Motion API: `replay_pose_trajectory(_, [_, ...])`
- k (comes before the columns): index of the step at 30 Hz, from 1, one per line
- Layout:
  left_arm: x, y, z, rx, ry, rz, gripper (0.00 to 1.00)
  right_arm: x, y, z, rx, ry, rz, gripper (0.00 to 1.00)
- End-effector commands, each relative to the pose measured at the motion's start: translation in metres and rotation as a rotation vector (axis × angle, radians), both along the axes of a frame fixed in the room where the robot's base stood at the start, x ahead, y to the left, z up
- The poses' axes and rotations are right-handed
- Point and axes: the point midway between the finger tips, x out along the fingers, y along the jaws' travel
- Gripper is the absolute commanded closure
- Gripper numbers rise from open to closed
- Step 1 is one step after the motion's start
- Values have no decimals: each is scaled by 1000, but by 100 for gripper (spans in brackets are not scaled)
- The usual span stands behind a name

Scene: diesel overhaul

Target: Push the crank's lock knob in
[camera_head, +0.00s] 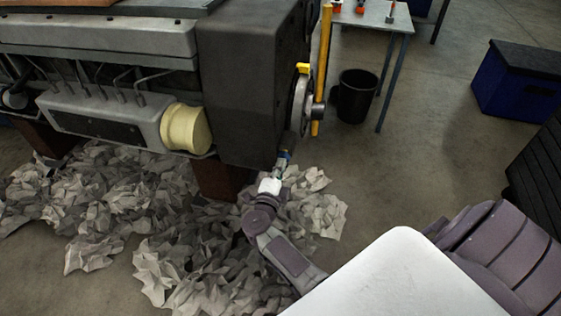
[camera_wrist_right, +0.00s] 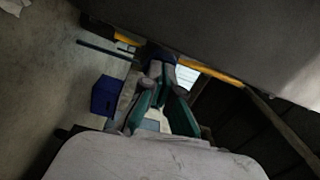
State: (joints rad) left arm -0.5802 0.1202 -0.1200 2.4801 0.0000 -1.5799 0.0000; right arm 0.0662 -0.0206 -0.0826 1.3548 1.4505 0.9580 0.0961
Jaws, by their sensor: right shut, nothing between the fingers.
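A round metal wheel (camera_head: 300,104) sits on the right end face of the dark engine block (camera_head: 240,85). A dark hub (camera_head: 318,112) juts from it, and a yellow bar (camera_head: 324,60) stands upright beside it. I cannot make out the crank's lock knob for certain. My right gripper (camera_head: 284,157) is low at the engine's bottom right corner, below the wheel. It is shut and empty; I cannot tell if it touches anything. In the right wrist view the green-sided fingers (camera_wrist_right: 162,78) point toward a dark shape under the engine's edge. My left gripper is not in view.
Crumpled grey sheets (camera_head: 190,225) cover the floor below the engine. A black bin (camera_head: 357,96) and a table (camera_head: 372,16) stand behind at right. A blue box (camera_head: 518,82) is farther right. The floor between bin and box is clear.

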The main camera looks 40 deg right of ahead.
Motion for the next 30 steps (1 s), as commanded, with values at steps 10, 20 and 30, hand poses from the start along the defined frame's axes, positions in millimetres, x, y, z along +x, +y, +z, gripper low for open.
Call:
replay_pose_trajectory(10, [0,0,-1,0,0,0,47,3,-4,0,0,0,-1,100])
replay_pose_trajectory(20, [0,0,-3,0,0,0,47,12,-14,0,-1,-1,0,100])
replay_pose_trajectory(30, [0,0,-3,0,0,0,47,17,-20,0,1,1,0,100])
